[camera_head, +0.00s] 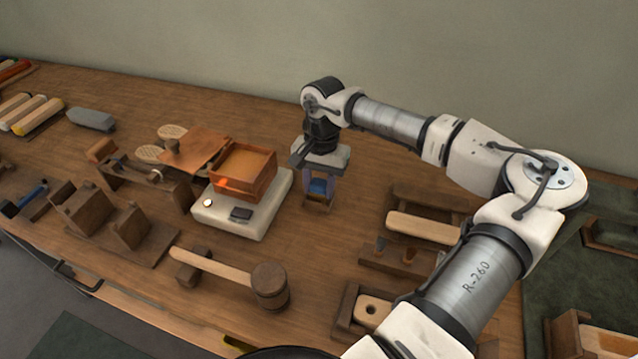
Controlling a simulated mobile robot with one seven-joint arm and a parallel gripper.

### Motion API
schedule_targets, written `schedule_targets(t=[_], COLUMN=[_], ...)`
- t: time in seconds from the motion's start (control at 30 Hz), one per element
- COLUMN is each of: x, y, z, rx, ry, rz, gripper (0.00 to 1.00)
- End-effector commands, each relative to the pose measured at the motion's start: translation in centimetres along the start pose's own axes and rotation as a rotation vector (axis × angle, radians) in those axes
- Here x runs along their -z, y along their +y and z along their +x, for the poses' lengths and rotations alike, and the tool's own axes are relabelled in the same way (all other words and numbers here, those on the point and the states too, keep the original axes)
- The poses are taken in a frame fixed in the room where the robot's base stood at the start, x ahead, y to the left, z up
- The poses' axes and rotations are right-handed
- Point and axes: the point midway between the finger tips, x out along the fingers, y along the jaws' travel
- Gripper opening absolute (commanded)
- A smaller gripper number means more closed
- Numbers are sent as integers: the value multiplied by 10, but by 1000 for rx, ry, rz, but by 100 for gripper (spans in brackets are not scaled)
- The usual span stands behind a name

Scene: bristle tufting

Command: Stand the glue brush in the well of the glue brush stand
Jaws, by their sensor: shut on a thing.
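My gripper (319,190) points straight down over the middle of the bench, to the right of the white scale. It is shut on a small piece with a blue part, which I take to be the glue brush (318,186); the fingers and gripper body hide most of it. A small brown wooden piece (318,205) shows right at the fingertips. I cannot tell whether it is the glue brush stand or part of what is held, nor whether the brush is inside a well.
A white scale (262,222) carries an open wooden box (243,172) close to the left. A wooden mallet (268,285) lies in front. Wooden racks and a pale roller-like piece (423,229) stand to the right, below my arm. Bare bench lies in front of the gripper.

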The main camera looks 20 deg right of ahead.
Motion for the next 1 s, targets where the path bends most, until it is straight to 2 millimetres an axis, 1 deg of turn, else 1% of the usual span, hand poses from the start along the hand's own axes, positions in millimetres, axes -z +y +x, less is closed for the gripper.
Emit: schedule_targets(t=[0.43, 0.47, 0.63, 0.67, 0.83, 0.87, 0.97, 1.0], x=[1, 1, 1, 1, 1, 1, 1, 1], y=[0, 0, 0, 0, 0, 0, 0, 0], z=[6, 6, 5, 5, 5, 6, 6, 6], rx=[0, 0, 0, 0, 0, 0, 0, 0], ry=[0, 0, 0, 0, 0, 0, 0, 0], rz=[0, 0, 0, 0, 0, 0, 0, 0], gripper=[18, 37, 59, 61, 61, 64, 77, 79])
